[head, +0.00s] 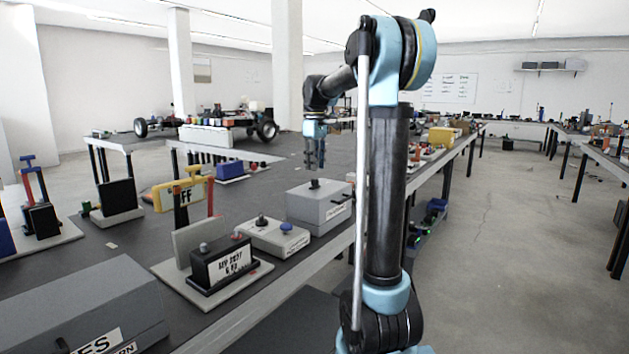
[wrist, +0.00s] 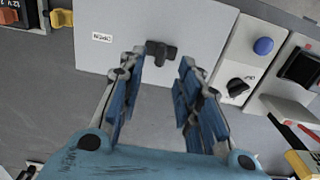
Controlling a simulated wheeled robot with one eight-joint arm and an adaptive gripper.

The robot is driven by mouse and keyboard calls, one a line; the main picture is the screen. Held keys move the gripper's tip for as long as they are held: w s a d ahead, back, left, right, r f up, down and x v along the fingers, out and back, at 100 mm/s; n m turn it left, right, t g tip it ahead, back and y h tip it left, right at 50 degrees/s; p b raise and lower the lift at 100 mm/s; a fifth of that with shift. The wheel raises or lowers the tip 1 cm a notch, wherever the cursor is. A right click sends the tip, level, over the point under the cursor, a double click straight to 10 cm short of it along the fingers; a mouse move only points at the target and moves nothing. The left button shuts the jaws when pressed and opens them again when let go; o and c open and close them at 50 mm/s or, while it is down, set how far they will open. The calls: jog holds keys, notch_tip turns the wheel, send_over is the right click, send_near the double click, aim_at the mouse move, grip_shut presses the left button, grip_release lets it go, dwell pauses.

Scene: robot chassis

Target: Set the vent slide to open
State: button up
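The vent slide is a grey box with a black knob on its top. The box (head: 318,207) stands on the dark table in the head view, its knob (head: 315,183) standing up. In the wrist view the box's grey top (wrist: 210,22) shows the black knob (wrist: 161,50) near the edge, and a small OPEN label (wrist: 102,37) upside down to the left. My gripper (head: 315,160) is above the box, pointing down. In the wrist view the gripper (wrist: 160,75) is open and empty, the knob showing between and just beyond the blue fingertips.
A pale box with a blue button (head: 275,237) and a dark knob stands beside the grey box; it shows in the wrist view too (wrist: 240,62). A black switch unit (head: 222,265) and a yellow-handled device (head: 180,195) stand further left.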

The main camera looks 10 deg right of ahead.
aim_at(315, 182)
jog(key=shift+f, duration=2.9)
